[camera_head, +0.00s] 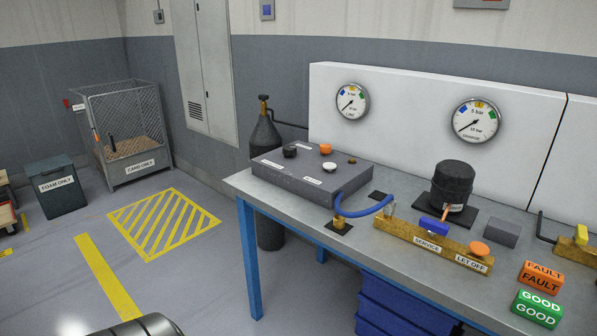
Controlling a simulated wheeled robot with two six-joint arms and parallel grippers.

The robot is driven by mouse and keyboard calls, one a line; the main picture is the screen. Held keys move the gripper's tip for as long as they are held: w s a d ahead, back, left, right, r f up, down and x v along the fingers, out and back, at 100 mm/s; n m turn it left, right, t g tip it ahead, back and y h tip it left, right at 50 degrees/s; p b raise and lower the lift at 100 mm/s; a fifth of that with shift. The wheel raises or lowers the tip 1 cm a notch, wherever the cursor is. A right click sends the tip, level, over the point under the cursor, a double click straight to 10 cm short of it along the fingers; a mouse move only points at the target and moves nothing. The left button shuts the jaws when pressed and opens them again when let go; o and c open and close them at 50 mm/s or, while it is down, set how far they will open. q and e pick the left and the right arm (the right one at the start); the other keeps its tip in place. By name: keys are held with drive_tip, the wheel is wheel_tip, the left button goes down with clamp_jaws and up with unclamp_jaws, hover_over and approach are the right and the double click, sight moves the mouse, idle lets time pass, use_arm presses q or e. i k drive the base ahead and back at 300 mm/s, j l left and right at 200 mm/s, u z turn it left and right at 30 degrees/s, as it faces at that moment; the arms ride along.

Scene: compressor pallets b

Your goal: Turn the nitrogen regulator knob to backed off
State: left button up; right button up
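A dark grey control box (282,180) sits on the left end of the workbench. Its top carries a black knob (290,151), an orange knob (325,148), a white knob (329,166) and a small brass fitting (352,160). Small white labels lie beside the knobs but are too small to read, so I cannot tell which one is the nitrogen regulator knob or its setting. A black gas cylinder (264,134) stands behind the box, with a dark pipe leading to the white back panel.
Two round gauges, left (352,101) and right (476,121), are on the panel, needles pointing lower left. A blue hose (364,211) curves beside the box. A black compressor (452,185), a brass SERVICE manifold (390,226), and FAULT (541,277) and GOOD (537,309) blocks stand rightward.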

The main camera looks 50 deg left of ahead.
sight(289, 150)
drive_tip(key=u, duration=1.5)
drive_tip(key=i+j+u, duration=0.2)
drive_tip(key=i+l, duration=0.05)
drive_tip(key=l, duration=0.05)
